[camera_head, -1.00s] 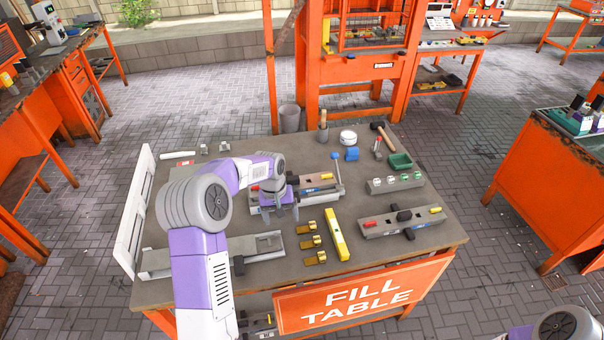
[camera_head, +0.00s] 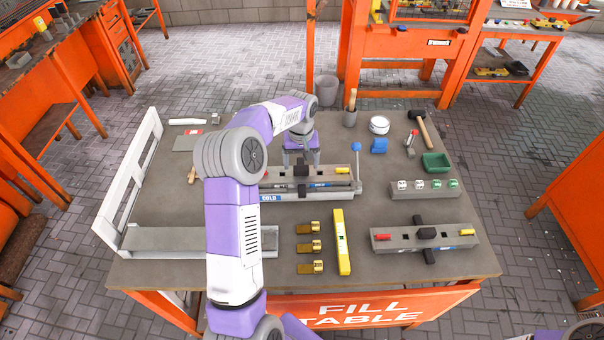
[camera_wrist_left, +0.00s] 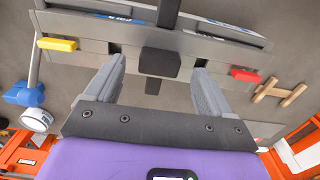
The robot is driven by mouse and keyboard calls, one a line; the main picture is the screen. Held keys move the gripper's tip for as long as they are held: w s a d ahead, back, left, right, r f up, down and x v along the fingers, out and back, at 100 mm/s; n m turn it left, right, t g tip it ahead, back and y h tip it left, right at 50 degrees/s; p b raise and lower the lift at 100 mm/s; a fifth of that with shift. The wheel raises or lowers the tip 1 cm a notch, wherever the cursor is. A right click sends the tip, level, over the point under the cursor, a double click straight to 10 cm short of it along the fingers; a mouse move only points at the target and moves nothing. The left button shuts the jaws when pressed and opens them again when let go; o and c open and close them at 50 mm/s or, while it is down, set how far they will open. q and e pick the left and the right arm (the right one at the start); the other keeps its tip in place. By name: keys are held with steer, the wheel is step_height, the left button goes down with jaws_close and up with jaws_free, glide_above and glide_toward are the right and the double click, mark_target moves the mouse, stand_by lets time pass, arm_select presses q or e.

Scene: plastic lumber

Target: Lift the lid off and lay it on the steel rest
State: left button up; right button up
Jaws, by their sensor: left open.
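A long grey mould with a lid (camera_head: 325,174) lies across the middle of the table. The lid has a yellow block at one end, a red block at the other and a black central handle (camera_wrist_left: 160,63). My left gripper (camera_head: 302,160) is over the lid, pointing down. In the left wrist view, its open fingers (camera_wrist_left: 155,80) stand either side of the handle, with gaps. My left arm hides part of the mould's left end. A long grey metal piece (camera_head: 165,238) at the front left looks like the steel rest; my arm covers its middle.
A second mould (camera_head: 400,238) lies at the front right. A yellow level (camera_head: 341,240) and several brass pieces (camera_head: 309,247) lie between. A blue-knobbed lever (camera_head: 357,160) stands close to the lid's right end. A white frame (camera_head: 130,180) lines the left edge.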

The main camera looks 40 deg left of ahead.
mark_target(301, 172)
arm_select(q)
step_height(301, 172, down, 3)
steer(key=shift+r, duration=0.2)
steer(key=shift+c, duration=0.5)
steer(key=shift+r, duration=0.1)
jaws_close()
